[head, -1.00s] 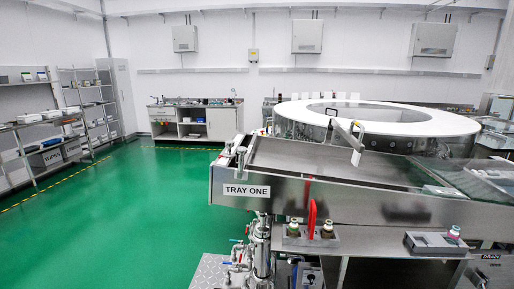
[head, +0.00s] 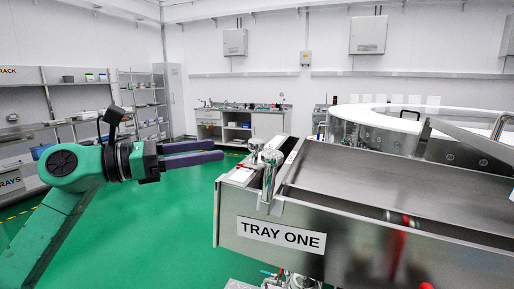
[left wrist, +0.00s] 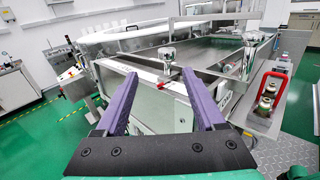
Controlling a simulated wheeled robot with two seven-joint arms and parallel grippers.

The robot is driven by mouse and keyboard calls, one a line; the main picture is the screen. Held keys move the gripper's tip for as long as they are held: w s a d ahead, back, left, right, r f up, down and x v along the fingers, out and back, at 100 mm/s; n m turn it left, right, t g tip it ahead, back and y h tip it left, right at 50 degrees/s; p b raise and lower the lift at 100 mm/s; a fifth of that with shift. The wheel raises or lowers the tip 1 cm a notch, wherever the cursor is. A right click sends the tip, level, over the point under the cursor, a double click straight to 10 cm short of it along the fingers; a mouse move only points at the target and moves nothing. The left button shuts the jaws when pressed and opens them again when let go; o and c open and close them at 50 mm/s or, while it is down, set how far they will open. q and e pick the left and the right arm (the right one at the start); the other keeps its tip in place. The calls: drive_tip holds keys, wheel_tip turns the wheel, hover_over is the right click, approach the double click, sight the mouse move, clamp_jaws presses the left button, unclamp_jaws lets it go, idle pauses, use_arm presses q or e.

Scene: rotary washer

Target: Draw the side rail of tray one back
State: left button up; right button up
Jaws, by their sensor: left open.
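Tray one (head: 400,175) is a wide, shallow steel tray at the right of the head view, with a "TRAY ONE" label (head: 281,236) on its front wall. A narrow rail-like strip with upright metal knobs (head: 270,165) runs along its left end; I cannot tell for certain that it is the side rail. My left gripper (head: 222,150) is open and empty, its purple fingers pointing at that end from the left. In the left wrist view, the fingers (left wrist: 160,76) spread apart in front of the tray's end, with a knob (left wrist: 169,55) beyond them. My right gripper is not in view.
A large white-topped round washer (head: 385,118) stands behind the tray. Green floor (head: 150,235) is open left of the tray, with shelves (head: 140,95) and a bench (head: 240,122) farther back.

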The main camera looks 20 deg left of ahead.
use_arm(q)
drive_tip(key=shift+m, duration=0.3)
drive_tip(key=d+p, duration=0.1)
drive_tip(key=w+d+r+p, duration=0.1)
drive_tip(key=d+p, duration=0.1)
drive_tip(key=d+r+p, duration=0.1)
drive_tip(key=shift+w+d+p, duration=0.2)
drive_tip(key=shift+d+p, duration=0.1)
drive_tip(key=shift+p, duration=0.1)
drive_tip(key=f+p+x, duration=0.1)
drive_tip(key=p+x, duration=0.2)
drive_tip(key=x, duration=0.6)
drive_tip(key=shift+w+f, duration=0.15)
drive_tip(key=shift+w, duration=0.1)
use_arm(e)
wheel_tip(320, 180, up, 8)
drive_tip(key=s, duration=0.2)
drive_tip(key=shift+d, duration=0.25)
use_arm(q)
drive_tip(key=shift+a, duration=0.2)
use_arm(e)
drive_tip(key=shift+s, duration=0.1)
use_arm(q)
clamp_jaws()
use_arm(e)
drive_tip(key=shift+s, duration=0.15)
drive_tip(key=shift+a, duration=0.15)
